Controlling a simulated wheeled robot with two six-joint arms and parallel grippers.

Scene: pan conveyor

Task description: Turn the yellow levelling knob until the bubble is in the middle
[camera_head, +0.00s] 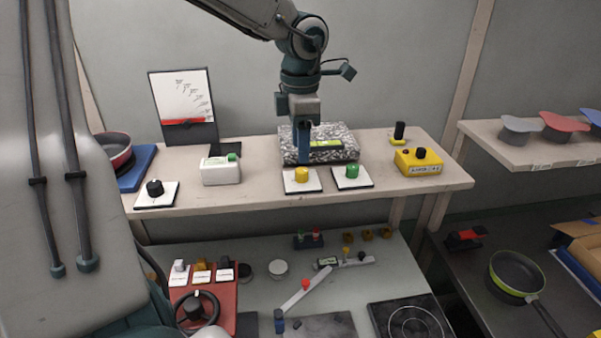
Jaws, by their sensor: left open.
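The yellow levelling knob (301,175) stands on a white plate near the front edge of the upper shelf. A speckled granite block (345,152) lies behind it, with a yellow-green level vial (327,144) on top. The vial is partly behind my gripper, and the bubble is too small to make out. My left gripper (304,161) points straight down over the yellow knob, its tips at or just above the knob's top. It is open; I cannot tell whether it touches the knob. My right gripper is not in view.
A green knob (352,171) on its own plate stands close to the right. A white box (221,171) and a black knob (154,187) are to the left. A yellow control box (418,162) is at the right.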

